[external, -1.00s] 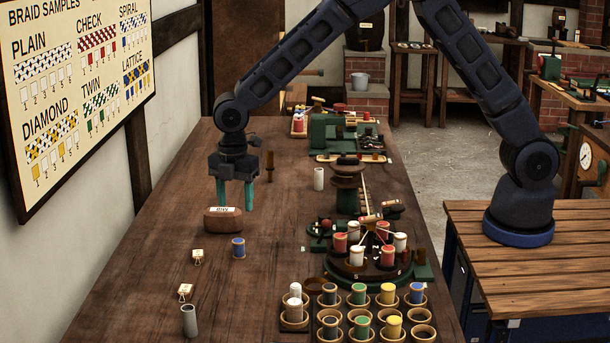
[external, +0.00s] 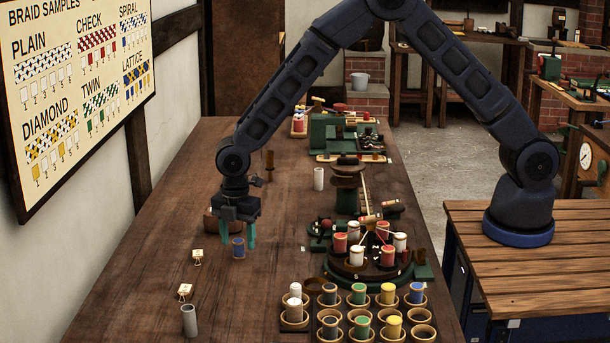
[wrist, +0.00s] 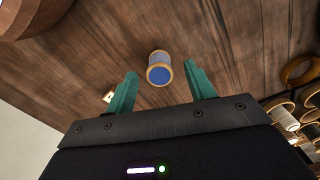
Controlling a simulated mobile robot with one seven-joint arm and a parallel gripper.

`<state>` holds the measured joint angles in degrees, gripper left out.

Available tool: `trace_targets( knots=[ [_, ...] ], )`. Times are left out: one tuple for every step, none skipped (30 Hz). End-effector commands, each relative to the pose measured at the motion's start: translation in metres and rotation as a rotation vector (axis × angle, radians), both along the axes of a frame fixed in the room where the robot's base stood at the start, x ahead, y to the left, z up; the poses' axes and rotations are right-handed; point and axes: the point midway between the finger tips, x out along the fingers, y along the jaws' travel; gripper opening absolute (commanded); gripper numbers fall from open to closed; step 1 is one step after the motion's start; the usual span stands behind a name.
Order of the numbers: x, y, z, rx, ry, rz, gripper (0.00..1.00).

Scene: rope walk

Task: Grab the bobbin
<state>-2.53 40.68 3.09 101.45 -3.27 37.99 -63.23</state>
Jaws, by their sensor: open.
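A blue bobbin (external: 238,248) with pale wooden ends stands on the bench. In the wrist view the bobbin (wrist: 159,69) lies ahead of and between the two teal fingers, apart from both. My gripper (external: 238,243) is open and empty, pointing down, with its fingertips close to the bobbin on either side of it in the picture. My gripper also shows in the wrist view (wrist: 160,85). I cannot tell the exact height gap between fingertips and bobbin.
A brown wooden block (external: 212,224) is partly hidden behind my gripper. Small tagged items (external: 197,257) and a grey cylinder (external: 189,320) stand nearer left. Cups with several bobbins (external: 358,296) and a round braiding stand (external: 365,270) are at right. Bench between is clear.

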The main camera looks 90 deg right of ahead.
Motion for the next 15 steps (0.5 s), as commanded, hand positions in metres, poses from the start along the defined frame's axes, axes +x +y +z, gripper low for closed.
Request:
trace_targets(
  knots=[
    [0.0002,-0.0002,-0.0025,0.0,0.0,0.0,0.54],
    [0.0002,-0.0002,-0.0031,0.0,-0.001,0.0,0.54],
    [0.0002,-0.0003,-0.0032,0.0,-0.001,-0.001,0.54],
    [0.0003,-0.0003,-0.0031,0.0,-0.001,-0.001,0.54],
    [0.0003,-0.0003,-0.0029,0.0,-0.001,-0.001,0.54],
    [0.0003,-0.0003,-0.0028,0.0,-0.001,-0.001,0.54],
    [0.0002,-0.0003,-0.0028,0.0,-0.001,-0.001,0.54],
    [0.0002,-0.0003,-0.0028,0.0,-0.001,-0.001,0.48],
    [0.0002,-0.0004,-0.0028,0.0,-0.001,-0.001,0.4],
    [0.0002,-0.0004,-0.0028,0.0,-0.001,-0.001,0.34],
    [0.0003,-0.0004,-0.0027,0.0,-0.001,-0.001,0.28],
    [0.0002,-0.0004,-0.0027,0.0,-0.001,-0.001,0.21],
    [0.0003,-0.0004,-0.0027,0.0,-0.001,-0.001,0.15],
    [0.0003,-0.0004,-0.0026,0.0,-0.001,-0.001,0.09],
    [0.0003,-0.0004,-0.0026,0.0,-0.001,-0.001,0.06]
  ],
)
